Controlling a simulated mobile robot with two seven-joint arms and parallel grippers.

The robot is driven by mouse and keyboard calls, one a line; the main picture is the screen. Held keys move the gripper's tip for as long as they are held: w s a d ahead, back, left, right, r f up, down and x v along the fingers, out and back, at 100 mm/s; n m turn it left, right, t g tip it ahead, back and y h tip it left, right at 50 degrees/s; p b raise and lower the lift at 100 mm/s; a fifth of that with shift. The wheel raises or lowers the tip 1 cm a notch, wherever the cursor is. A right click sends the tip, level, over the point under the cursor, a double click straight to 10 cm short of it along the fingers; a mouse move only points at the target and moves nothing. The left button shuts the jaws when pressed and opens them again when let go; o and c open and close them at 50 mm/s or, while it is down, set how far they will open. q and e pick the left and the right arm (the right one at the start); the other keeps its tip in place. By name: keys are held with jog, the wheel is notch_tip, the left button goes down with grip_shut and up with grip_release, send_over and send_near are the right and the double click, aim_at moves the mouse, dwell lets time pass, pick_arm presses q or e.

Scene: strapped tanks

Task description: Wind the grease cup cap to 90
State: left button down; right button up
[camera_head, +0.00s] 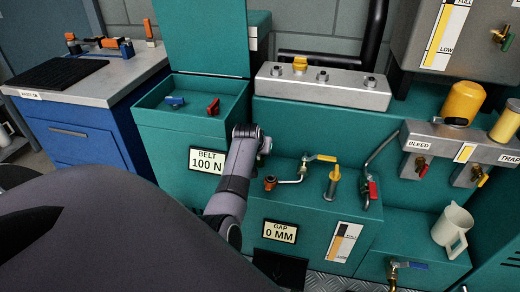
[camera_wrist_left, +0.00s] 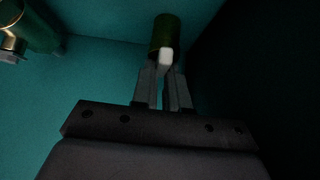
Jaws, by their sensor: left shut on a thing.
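In the left wrist view, an olive-green cylinder (camera_wrist_left: 166,26) with a pale tab (camera_wrist_left: 166,55) stands out against teal surfaces; I take it for the grease cup cap. My left gripper (camera_wrist_left: 166,70) is shut, its two fingers reaching the tab end of the cylinder. The view is dark and no scale or number on the cap can be read. In the head view my left arm hides the gripper and this cylinder. My right gripper is in neither view.
Teal machine housings carry a BELT 100 N plate (camera_head: 207,161) and a GAP 0 MM plate (camera_head: 279,231). A yellow-handled valve (camera_head: 333,176), a red-handled lever (camera_head: 373,190) and a white jug (camera_head: 453,228) stand to the right. A brass fitting (camera_wrist_left: 12,42) is left of the fingers.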

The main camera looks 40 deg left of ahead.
pick_arm(q)
jog(key=shift+s+d+f, duration=0.1)
jog(key=shift+s+f, duration=0.05)
jog(key=shift+f, duration=0.1)
jog(key=shift+r+m+h+p, duration=0.15)
jog(key=shift+m+h+p, duration=0.3)
jog(key=shift+p, duration=0.25)
jog(key=c, duration=1.1)
grip_release()
jog(key=shift+o, duration=0.2)
